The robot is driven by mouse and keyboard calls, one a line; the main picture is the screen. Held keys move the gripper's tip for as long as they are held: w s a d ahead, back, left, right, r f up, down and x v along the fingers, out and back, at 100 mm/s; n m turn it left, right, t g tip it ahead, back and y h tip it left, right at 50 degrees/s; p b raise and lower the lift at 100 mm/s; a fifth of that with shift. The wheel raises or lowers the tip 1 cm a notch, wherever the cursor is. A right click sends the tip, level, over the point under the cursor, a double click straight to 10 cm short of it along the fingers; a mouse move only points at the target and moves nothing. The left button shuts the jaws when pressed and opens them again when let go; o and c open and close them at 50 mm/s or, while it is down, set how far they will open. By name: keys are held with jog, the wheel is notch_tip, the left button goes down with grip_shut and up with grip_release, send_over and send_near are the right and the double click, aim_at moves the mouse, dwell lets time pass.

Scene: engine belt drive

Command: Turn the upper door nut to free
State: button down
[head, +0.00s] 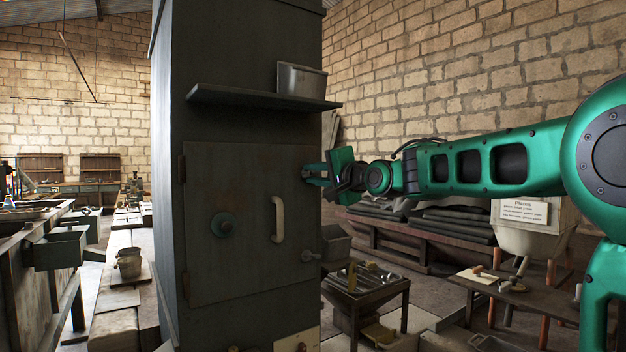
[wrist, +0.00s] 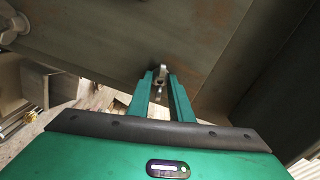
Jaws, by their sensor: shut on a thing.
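The dark cabinet door (head: 241,185) is closed, with a pale vertical handle (head: 278,220) and a round green knob (head: 222,225). My gripper (head: 308,174) reaches in from the right to the door's upper right edge. In the wrist view the green fingers (wrist: 161,90) are shut on a small metal piece, the upper door nut (wrist: 162,72). The fingers hide most of the nut in the head view. A lower door nut (head: 309,256) shows below it on the same edge, clear of my gripper.
A shelf (head: 262,98) with a metal bin (head: 301,80) juts out above the door. A small tool table (head: 366,290) stands at the lower right of the cabinet. A bench with dark rolls (head: 410,222) stands behind my arm.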

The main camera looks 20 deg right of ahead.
jog(key=n, duration=0.7)
jog(key=shift+f, duration=0.25)
jog(key=shift+f+n, duration=0.1)
jog(key=shift+n, duration=3.9)
